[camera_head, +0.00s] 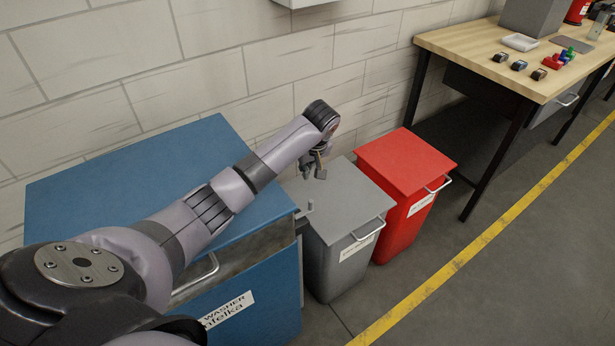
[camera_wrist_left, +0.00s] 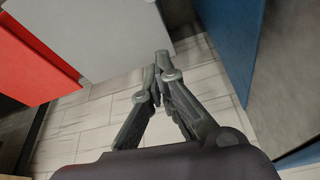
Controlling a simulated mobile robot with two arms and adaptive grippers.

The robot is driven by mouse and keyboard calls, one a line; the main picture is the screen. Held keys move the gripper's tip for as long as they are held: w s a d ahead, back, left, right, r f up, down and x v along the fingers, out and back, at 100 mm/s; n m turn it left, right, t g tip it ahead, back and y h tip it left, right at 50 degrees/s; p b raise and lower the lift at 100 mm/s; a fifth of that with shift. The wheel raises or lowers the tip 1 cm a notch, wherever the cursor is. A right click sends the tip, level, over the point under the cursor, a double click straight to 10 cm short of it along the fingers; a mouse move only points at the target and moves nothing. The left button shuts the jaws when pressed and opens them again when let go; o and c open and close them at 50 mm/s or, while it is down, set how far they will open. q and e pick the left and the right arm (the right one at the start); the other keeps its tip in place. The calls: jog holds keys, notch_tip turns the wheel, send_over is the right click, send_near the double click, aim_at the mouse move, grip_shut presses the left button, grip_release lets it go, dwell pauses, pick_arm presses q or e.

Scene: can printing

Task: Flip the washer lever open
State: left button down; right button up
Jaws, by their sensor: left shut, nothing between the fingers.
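The washer (camera_head: 110,170) is a large blue box with a label on its front; its blue side also shows at the right of the left wrist view (camera_wrist_left: 228,40). A small grey lever (camera_head: 304,210) sticks out at the washer's right side in the head view, beside the grey bin. My left arm reaches across the washer, and my left gripper (camera_head: 318,172) is above the back of the grey bin lid, behind and above the lever. In the left wrist view the fingers (camera_wrist_left: 161,68) are shut and empty. The lever is not clearly visible there. My right gripper is not in view.
A grey bin (camera_head: 345,200) stands right of the washer, then a red bin (camera_head: 408,160). A brick wall (camera_head: 110,60) runs close behind. A wooden table (camera_head: 465,48) with small items stands further right. The floor in front is clear, with a yellow line (camera_head: 480,245).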

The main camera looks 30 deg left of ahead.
pick_arm(q)
notch_tip(320, 180, down, 8)
jog(key=d+p, duration=0.1)
jog(key=shift+s, duration=0.35)
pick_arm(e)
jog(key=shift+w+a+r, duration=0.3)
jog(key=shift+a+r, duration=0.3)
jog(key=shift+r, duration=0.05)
